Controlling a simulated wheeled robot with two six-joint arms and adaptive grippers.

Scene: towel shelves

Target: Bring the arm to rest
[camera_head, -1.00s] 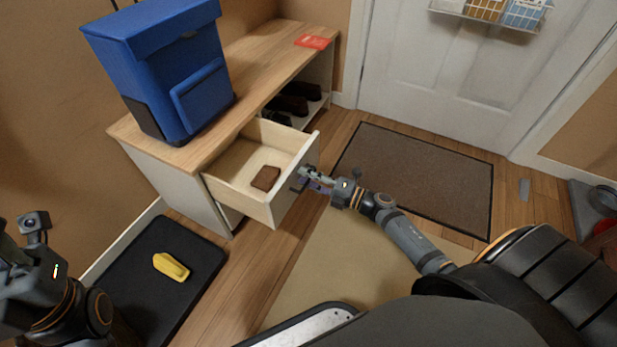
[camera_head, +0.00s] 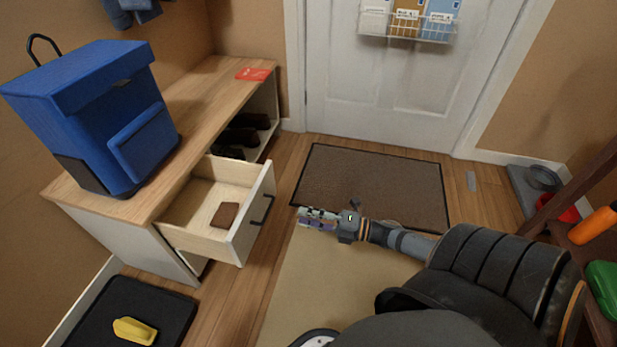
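My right gripper (camera_head: 304,217) is stretched out over the floor, to the right of the open drawer (camera_head: 248,243) and apart from its dark handle (camera_head: 262,210). Its fingers are small and seen from above, and I cannot tell whether they are open or shut. I see nothing clearly held in it. The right arm (camera_head: 405,243) reaches in from the lower right. A brown wallet-like item (camera_head: 225,214) lies in the drawer. My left gripper is not in view.
The wooden bench (camera_head: 205,130) bears a blue backpack (camera_head: 110,120) and a red card (camera_head: 253,74). A yellow object (camera_head: 134,331) lies on a black mat (camera_head: 98,312). A brown doormat (camera_head: 385,180) lies before the white door (camera_head: 400,95). A dark shelf (camera_head: 580,185) stands at right.

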